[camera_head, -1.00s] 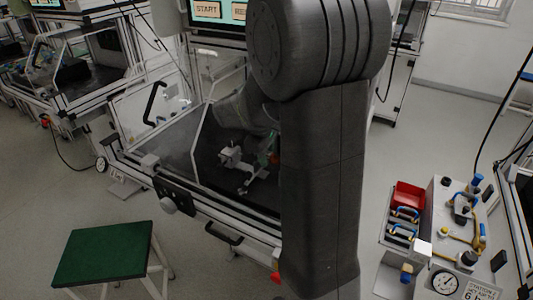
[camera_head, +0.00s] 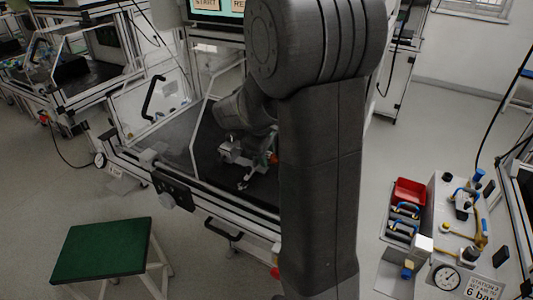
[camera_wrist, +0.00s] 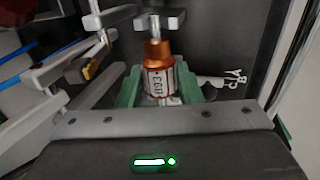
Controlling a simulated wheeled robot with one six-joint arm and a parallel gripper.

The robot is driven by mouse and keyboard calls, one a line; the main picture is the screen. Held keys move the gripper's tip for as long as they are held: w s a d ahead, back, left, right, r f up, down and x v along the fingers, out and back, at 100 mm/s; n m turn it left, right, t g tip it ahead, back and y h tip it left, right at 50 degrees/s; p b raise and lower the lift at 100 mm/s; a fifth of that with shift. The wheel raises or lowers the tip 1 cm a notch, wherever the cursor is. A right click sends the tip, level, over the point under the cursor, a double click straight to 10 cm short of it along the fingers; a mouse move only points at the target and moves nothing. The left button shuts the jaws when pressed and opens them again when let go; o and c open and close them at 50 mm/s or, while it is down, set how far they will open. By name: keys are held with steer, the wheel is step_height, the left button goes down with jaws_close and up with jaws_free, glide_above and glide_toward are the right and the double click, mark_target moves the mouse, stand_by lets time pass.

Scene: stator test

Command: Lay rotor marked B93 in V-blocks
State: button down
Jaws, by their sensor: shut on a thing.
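The rotor (camera_wrist: 158,82) has copper windings, a silver shaft pointing up the picture and a white label that reads B93, seen rotated, in the wrist view. My gripper (camera_wrist: 158,92) has green fingers shut on the rotor's body from both sides. A light grey block (camera_wrist: 172,20) is at the far end of the shaft; whether they touch I cannot tell. In the head view a pale fixture (camera_head: 235,155) stands on the dark bench floor, with my wrist over or beside it. My arm largely hides my gripper there. The V-blocks' notches are not clear.
Pale metal bars (camera_wrist: 75,68) with a yellow-marked part lie close to the left of my gripper. A clear-walled enclosure (camera_head: 150,110) surrounds the work area. A green-topped stool (camera_head: 100,247) stands at front left. A red bin (camera_head: 408,192) stands on the right-hand station.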

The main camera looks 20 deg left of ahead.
steer(key=shift+f, duration=0.2)
stand_by(0.4)
steer(key=c, duration=0.9)
jaws_free()
steer(key=v, duration=1.3)
steer(key=shift+r+p, duration=0.3)
steer(key=shift+r, duration=0.05)
steer(key=b+x, duration=0.1)
steer(key=x, duration=1.3)
steer(key=shift+s, duration=0.1)
steer(key=shift+r, duration=0.3)
